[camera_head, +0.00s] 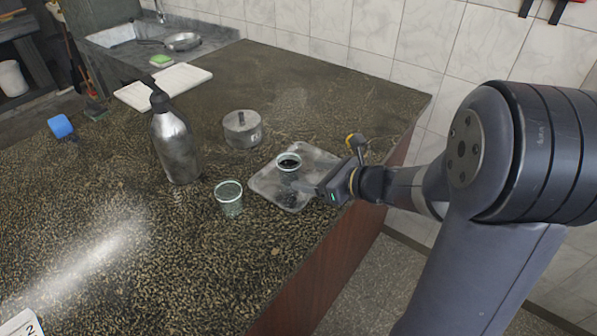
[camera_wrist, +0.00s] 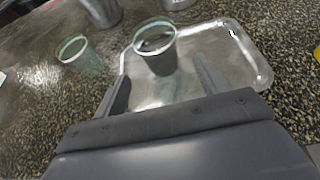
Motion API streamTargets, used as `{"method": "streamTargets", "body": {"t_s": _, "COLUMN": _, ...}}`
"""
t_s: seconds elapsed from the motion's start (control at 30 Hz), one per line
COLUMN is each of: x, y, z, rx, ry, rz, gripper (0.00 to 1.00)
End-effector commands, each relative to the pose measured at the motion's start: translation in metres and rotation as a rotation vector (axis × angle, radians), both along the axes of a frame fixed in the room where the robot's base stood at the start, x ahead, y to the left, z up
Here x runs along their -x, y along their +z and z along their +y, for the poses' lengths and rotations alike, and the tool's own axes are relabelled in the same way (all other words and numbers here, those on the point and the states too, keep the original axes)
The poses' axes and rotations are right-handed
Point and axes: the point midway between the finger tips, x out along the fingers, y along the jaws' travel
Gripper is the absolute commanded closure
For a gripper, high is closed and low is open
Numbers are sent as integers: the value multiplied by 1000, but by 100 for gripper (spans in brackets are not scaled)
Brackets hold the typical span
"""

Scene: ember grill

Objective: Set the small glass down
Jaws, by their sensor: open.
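A small glass (camera_head: 288,167) with dark contents stands upright on a metal tray (camera_head: 262,187) near the counter's right edge. A second small glass (camera_head: 229,198) stands on the counter to the left of the tray. My gripper (camera_head: 312,188) reaches in from the right, low over the tray. In the wrist view, the gripper's two fingers (camera_wrist: 160,92) are apart, and the glass on the tray (camera_wrist: 155,47) stands just beyond their tips. I cannot tell if a finger touches it. The other glass (camera_wrist: 82,55) shows at the left in the wrist view.
A metal bottle (camera_head: 174,140) and a round lidded metal tin (camera_head: 242,129) stand behind the glasses. A sink (camera_head: 120,38) with a pan (camera_head: 183,41) and a white board (camera_head: 163,87) lie farther back.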

Motion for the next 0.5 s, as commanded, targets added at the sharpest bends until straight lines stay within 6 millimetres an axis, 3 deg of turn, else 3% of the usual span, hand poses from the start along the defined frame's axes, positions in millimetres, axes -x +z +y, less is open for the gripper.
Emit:
{"method": "streamTargets", "body": {"t_s": 0.2, "x": 22, "y": 16, "z": -30, "rx": 0, "ry": -5, "rz": -1, "gripper": 29}}
{"method": "streamTargets", "body": {"t_s": 0.5, "x": 33, "y": 22, "z": -43, "rx": -1, "ry": 0, "rz": 1, "gripper": 29}}
